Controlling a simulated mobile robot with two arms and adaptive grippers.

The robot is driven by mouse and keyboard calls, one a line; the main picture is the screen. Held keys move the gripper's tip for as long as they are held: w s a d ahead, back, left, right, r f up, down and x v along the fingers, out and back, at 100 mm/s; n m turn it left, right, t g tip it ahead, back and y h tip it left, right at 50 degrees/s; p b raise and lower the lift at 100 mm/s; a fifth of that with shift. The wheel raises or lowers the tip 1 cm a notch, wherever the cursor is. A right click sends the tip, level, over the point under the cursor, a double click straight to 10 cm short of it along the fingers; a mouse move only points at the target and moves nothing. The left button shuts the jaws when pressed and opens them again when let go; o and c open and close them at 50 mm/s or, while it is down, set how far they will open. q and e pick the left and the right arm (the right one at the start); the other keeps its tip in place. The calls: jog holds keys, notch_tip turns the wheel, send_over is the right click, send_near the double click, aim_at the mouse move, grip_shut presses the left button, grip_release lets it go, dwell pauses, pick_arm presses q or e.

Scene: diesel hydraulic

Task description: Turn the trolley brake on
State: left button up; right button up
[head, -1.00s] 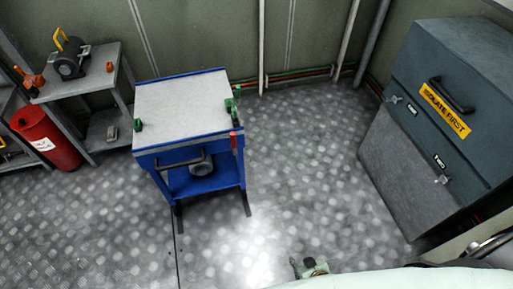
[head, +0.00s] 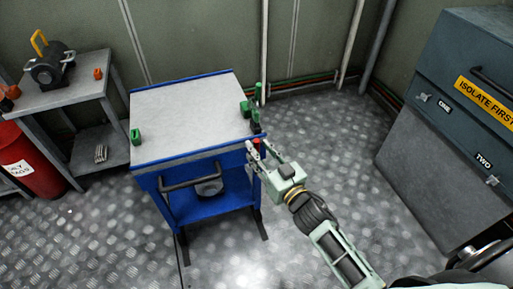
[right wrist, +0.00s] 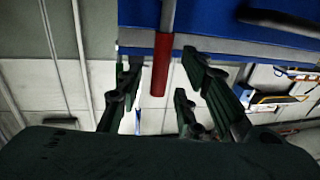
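The blue trolley (head: 195,157) with a grey top stands in the middle of the head view. A red-ended lever (head: 257,141) is at its front right corner. It also shows in the right wrist view as a red grip (right wrist: 161,66) on a grey rod. My right gripper (head: 259,149) is at this corner, its fingers pointing at the lever. In the right wrist view its dark fingers (right wrist: 158,88) are apart, one set on each side of the red grip, with gaps visible. My left gripper is not in view.
A dark push handle (head: 190,175) crosses the trolley's front. Green parts (head: 249,108) stand at its right edge, and a green block (head: 136,137) at its left. A grey side table (head: 75,95) is left, a dark cabinet (head: 447,120) right. Floor between is clear.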

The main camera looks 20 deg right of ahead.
jog(key=shift+x, duration=1.25)
grip_shut()
